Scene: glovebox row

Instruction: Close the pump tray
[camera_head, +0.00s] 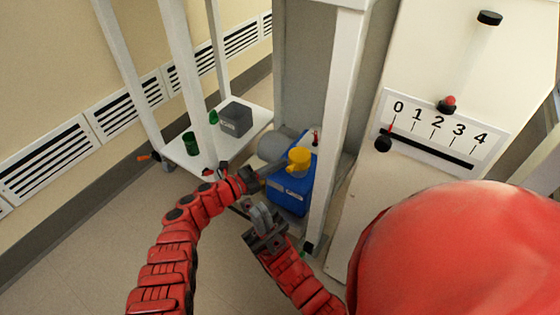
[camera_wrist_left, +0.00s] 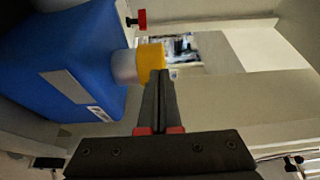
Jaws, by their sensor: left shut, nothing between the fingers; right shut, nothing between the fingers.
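A blue container (camera_head: 288,190) with a yellow cap (camera_head: 299,161) stands low in the frame beside the grey cabinet. The pump tray is not clearly made out; my arms cover much of the area in front of the blue container. My left gripper (camera_head: 262,172) is shut and empty, just left of the yellow cap. In the left wrist view, its closed fingers (camera_wrist_left: 160,75) point up in front of the yellow cap (camera_wrist_left: 151,57), with the blue container (camera_wrist_left: 75,65) to the left. Whether they touch the cap cannot be told. My right gripper (camera_head: 262,215) is shut and empty, below the left one.
A white low shelf (camera_head: 185,150) at left holds a grey box (camera_head: 236,119) and a green cylinder (camera_head: 190,143). A white post (camera_head: 338,120) stands right of the blue container. A panel with a 0 to 4 scale (camera_head: 440,135) is at right. The floor at lower left is clear.

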